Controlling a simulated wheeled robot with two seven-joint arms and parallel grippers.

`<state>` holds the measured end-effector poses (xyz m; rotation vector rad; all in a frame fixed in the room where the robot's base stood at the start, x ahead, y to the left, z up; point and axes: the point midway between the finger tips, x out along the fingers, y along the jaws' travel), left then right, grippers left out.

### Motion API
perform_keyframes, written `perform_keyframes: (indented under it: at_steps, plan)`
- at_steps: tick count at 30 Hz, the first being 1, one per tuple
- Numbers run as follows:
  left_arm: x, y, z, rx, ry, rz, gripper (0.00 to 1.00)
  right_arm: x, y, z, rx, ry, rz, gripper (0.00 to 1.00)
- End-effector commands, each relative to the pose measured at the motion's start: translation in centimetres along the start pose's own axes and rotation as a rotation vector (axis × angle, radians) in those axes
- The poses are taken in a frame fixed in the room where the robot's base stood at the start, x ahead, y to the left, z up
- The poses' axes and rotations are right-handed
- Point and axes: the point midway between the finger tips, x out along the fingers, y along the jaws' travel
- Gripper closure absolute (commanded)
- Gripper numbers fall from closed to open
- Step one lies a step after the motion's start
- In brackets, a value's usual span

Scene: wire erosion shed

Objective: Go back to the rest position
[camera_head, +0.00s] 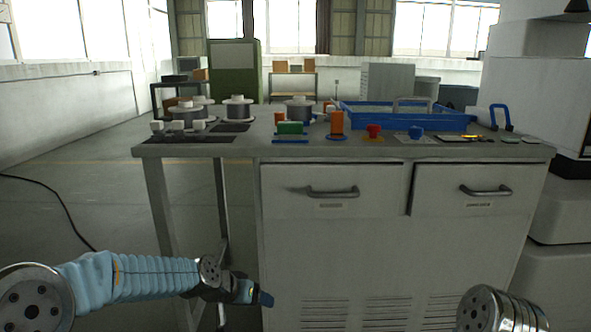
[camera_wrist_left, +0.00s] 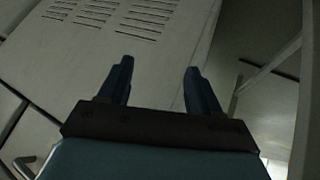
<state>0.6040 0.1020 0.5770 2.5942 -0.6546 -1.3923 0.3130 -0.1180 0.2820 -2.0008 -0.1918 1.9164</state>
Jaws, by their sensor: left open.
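My left arm, in a pale blue sleeve, reaches in from the left of the head view, low in front of the workbench. Its gripper (camera_head: 262,297) is below the bench top, by the cabinet's lower left side. In the left wrist view the two dark fingers (camera_wrist_left: 158,88) stand apart with nothing between them. Part of my right arm (camera_head: 497,312) shows at the bottom right of the head view; its gripper is out of view.
The workbench (camera_head: 200,150) has two drawers and a vented cabinet. On it are several wire spools (camera_head: 238,108), an orange block (camera_head: 337,122), a green block (camera_head: 290,128) and a blue tray (camera_head: 465,124). A table leg (camera_head: 160,215) stands near my left arm. Open floor lies left.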

Motion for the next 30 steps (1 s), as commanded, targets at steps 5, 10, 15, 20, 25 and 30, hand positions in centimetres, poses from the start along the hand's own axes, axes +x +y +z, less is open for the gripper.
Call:
perform_keyframes:
  at_steps: [5, 10, 15, 20, 25, 30]
  plan:
    - [7.2, -3.0, 14.2, -0.163, -0.173, -0.050, 0.36, -0.1, -0.1, 0.0, -0.001, -0.001, -0.001, 0.57]
    - [9.4, -3.2, 28.0, -0.311, -0.319, -0.086, 0.36, -0.2, -0.2, 0.0, -0.001, -0.001, -0.001, 0.57]
    - [8.5, -1.9, 37.2, -0.417, -0.417, -0.103, 0.36, -0.3, -0.2, 0.1, -0.001, -0.001, -0.002, 0.57]
    - [7.6, -1.2, 40.4, -0.459, -0.451, -0.108, 0.36, -0.3, -0.2, 0.1, -0.002, -0.002, -0.002, 0.57]
    - [7.5, -1.1, 40.6, -0.463, -0.453, -0.109, 0.36, -0.3, -0.2, 0.1, -0.002, -0.002, -0.002, 0.57]
    - [7.5, -1.1, 40.5, -0.462, -0.452, -0.109, 0.36, -0.3, -0.2, 0.1, -0.002, -0.002, -0.002, 0.57]
